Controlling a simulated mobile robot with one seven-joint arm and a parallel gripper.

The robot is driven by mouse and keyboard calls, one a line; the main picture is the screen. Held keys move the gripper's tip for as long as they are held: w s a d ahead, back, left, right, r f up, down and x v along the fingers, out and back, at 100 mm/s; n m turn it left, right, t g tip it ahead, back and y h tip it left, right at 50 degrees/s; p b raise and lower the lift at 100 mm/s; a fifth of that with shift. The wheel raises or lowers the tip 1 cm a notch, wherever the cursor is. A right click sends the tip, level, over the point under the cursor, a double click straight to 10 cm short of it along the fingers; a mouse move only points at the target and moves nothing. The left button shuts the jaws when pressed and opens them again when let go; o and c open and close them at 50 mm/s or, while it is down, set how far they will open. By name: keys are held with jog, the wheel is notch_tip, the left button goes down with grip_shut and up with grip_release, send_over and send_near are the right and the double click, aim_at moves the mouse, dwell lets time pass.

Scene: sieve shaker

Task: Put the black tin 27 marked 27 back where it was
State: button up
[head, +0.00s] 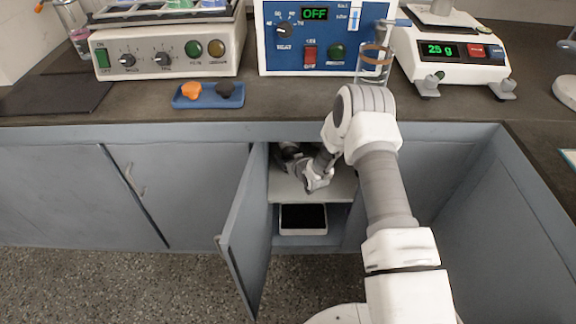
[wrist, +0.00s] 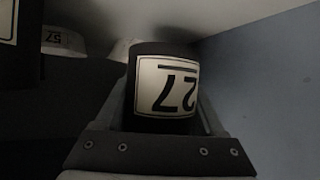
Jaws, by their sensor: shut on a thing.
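The black tin 27 (wrist: 152,116) fills the middle of the wrist view, its white label reading 27 upside down in the picture. My gripper (wrist: 160,125) is shut on it, a finger on each side. In the head view my arm reaches into the open cupboard, and my gripper (head: 290,155) is in shadow above the upper shelf (head: 340,188). The tin cannot be made out in the head view. Whether it touches the shelf cannot be told.
In the wrist view a container marked 57 (wrist: 60,40) stands at the left, with a dark labelled thing at the left edge and a wall at the right. The cupboard door (head: 245,230) stands open. A white tray (head: 303,220) sits on the lower shelf.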

notch_tip(320, 180, down, 4)
jog(key=shift+s+r+b, duration=0.1)
jog(key=shift+r+b, duration=0.05)
jog(key=shift+b, duration=0.45)
jog(key=shift+r, duration=0.1)
jog(key=o, duration=1.4)
jog(key=shift+s+r, duration=0.1)
jog(key=p+v, duration=0.4)
jog(key=v, duration=0.7)
jog(key=shift+s+d+r, duration=0.15)
jog(key=shift+s, duration=0.15)
